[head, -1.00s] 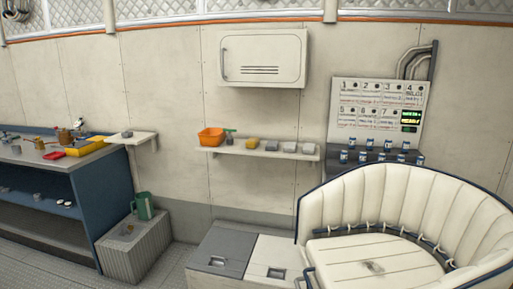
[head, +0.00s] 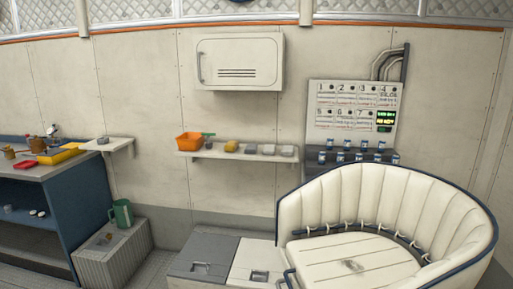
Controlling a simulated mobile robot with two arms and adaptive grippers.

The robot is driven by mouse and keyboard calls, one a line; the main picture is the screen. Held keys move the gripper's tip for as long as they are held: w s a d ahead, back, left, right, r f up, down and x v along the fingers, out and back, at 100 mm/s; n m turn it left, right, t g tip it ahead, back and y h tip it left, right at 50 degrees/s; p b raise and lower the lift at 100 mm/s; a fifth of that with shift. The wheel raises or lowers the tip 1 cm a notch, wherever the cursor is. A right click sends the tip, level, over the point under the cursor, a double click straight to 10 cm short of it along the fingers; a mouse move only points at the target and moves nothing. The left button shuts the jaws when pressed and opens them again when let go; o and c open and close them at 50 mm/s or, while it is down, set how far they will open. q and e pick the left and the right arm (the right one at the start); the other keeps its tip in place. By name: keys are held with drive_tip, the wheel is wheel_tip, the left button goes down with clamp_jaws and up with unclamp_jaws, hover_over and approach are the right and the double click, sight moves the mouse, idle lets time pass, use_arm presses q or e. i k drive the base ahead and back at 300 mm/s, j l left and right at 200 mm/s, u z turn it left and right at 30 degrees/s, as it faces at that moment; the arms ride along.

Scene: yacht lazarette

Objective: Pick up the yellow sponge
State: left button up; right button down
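The yellow sponge (head: 232,146) appears to be the small yellow block on the wall shelf (head: 215,155) in the head view. It lies right of an orange container (head: 189,142) and a small green-handled item (head: 208,138). Grey and whitish blocks (head: 267,150) sit in a row to its right. It is small in the picture, so its fine detail cannot be told. Neither of my grippers is in view.
A cream cushioned seat (head: 345,250) stands at the front right. Low lockers (head: 205,258) are below the shelf. A blue workbench (head: 90,205) with a yellow tray (head: 62,154) is at left. A green jug (head: 122,212) stands on a grey box (head: 112,255). A closed cabinet (head: 238,62) hangs above.

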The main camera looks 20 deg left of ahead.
sight(232, 146)
drive_tip(key=i+j+z, duration=0.2)
drive_tip(key=j+z, duration=0.15)
drive_tip(key=i+j+z, duration=0.15)
drive_tip(key=j+z, duration=0.2)
drive_tip(key=i+j+z, duration=0.1)
drive_tip(key=j+z, duration=0.3)
